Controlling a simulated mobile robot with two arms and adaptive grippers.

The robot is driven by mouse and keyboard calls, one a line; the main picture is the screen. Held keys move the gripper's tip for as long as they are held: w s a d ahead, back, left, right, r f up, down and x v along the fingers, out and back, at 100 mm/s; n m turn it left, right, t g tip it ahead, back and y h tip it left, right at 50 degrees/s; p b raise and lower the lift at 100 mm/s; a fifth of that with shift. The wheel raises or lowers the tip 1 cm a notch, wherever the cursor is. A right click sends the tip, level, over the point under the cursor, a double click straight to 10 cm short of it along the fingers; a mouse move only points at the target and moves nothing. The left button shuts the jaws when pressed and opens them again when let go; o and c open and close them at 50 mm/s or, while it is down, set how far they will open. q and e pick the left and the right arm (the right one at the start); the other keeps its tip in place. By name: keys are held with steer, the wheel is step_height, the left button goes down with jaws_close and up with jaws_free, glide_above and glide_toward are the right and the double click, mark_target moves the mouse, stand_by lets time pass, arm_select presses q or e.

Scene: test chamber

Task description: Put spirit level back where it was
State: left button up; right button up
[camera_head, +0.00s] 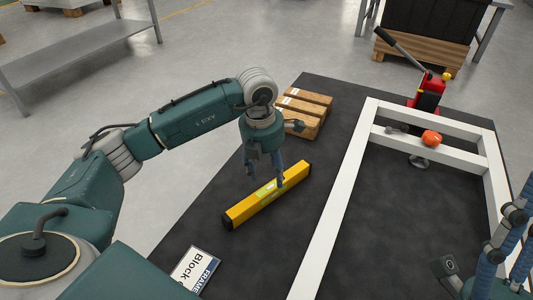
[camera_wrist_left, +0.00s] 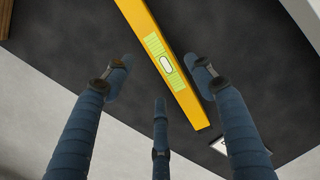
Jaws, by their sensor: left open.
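The yellow spirit level (camera_head: 246,211) with black ends lies slantwise on the dark table top. In the left wrist view the yellow spirit level (camera_wrist_left: 146,22) runs diagonally, with its pale green vial window beyond the fingers. My left gripper (camera_head: 265,180) is over the level's middle, pointing down, with its fingers spread and nothing held. In the left wrist view, my left gripper (camera_wrist_left: 160,85) has its fingers apart, with the level passing between the outer two. My right gripper (camera_head: 490,255) is partly in view at the lower right; its jaw opening is unclear.
A white frame (camera_head: 337,205) lies on the dark table (camera_head: 385,235) right of the level. An orange object (camera_head: 431,138) sits on its crossbar, with a red tool (camera_head: 430,90) behind. Wooden blocks (camera_head: 300,115) stand behind the gripper. A printed sign (camera_head: 194,270) lies at the front.

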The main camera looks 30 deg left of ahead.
mark_target(266, 187)
arm_select(q)
steer(key=r, duration=0.2)
steer(key=r+p, duration=0.1)
steer(key=r, duration=0.2)
steer(key=shift+s+a+r+p, duration=0.15)
steer(key=shift+s+r+p, duration=0.15)
steer(key=shift+s+p, duration=0.1)
arm_select(e)
steer(key=w+a+f+g+h, duration=0.2)
steer(key=w+f+g, duration=0.3)
steer(key=w, duration=0.4)
steer(key=shift+w+f, duration=0.25)
steer(key=shift+f, duration=0.4)
